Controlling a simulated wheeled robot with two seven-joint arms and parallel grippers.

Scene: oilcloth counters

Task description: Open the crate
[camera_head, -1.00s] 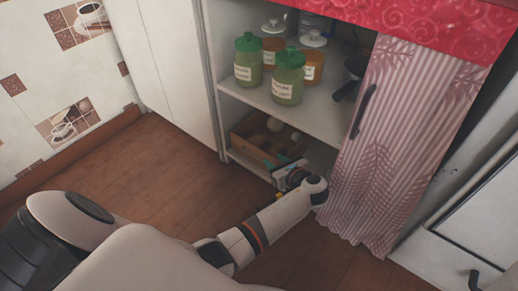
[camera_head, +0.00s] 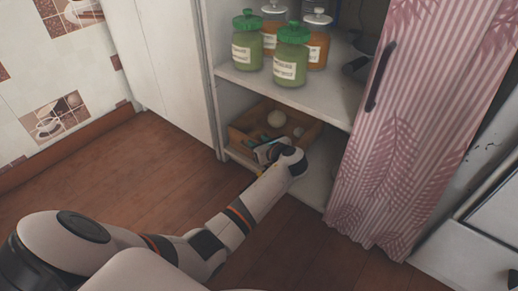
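A brown wooden crate (camera_head: 243,130) sits on the bottom shelf of the open cabinet. Its top is open to view, with pale round things inside. My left arm reaches in from the left, and my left gripper (camera_head: 262,152) is at the crate's front side. The wrist hides the fingertips and part of the crate's front, so I cannot tell whether the gripper is open or shut, or whether it touches the crate. My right gripper is not in view.
Green jars (camera_head: 291,56) and orange jars stand on the shelf (camera_head: 285,93) above the crate. A pink striped curtain (camera_head: 410,130) with a dark handle (camera_head: 380,75) hangs at the right. A white panel (camera_head: 165,60) stands at the left. The wooden floor (camera_head: 120,170) in front is clear.

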